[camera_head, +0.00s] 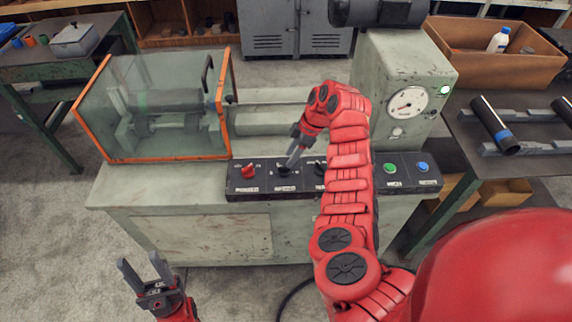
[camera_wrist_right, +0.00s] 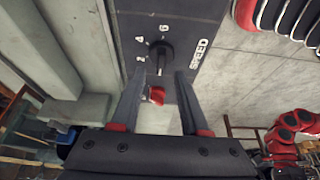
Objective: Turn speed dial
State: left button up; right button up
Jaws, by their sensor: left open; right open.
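The speed dial (camera_head: 283,171) is a black knob on the dark control panel (camera_head: 237,191) at the front of the machine. In the right wrist view the dial (camera_wrist_right: 161,52) shows with the numbers 2, 4 and 6 and the word SPEED beside it. My right gripper (camera_head: 292,160) is open and reaches down at the dial. In its wrist view the open fingertips (camera_wrist_right: 160,73) lie to either side of the knob's lower end; I cannot tell whether they touch it. My left gripper (camera_head: 146,272) is open and empty, low at the left, away from the panel.
A red knob (camera_head: 248,171) sits left of the speed dial, and a black knob (camera_head: 320,169) sits right of it, partly behind my right arm. Green (camera_head: 390,168) and blue (camera_head: 422,167) buttons are further right. An orange-framed clear guard (camera_head: 158,85) stands behind the panel's left end.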

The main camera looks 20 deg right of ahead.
aim_at(284, 166)
jog(key=x, duration=0.3)
jog(key=shift+a+f+p, duration=0.15)
jog(key=shift+a+p, duration=0.05)
jog(key=shift+p, duration=0.15)
jog(key=shift+f, duration=0.4)
grip_shut()
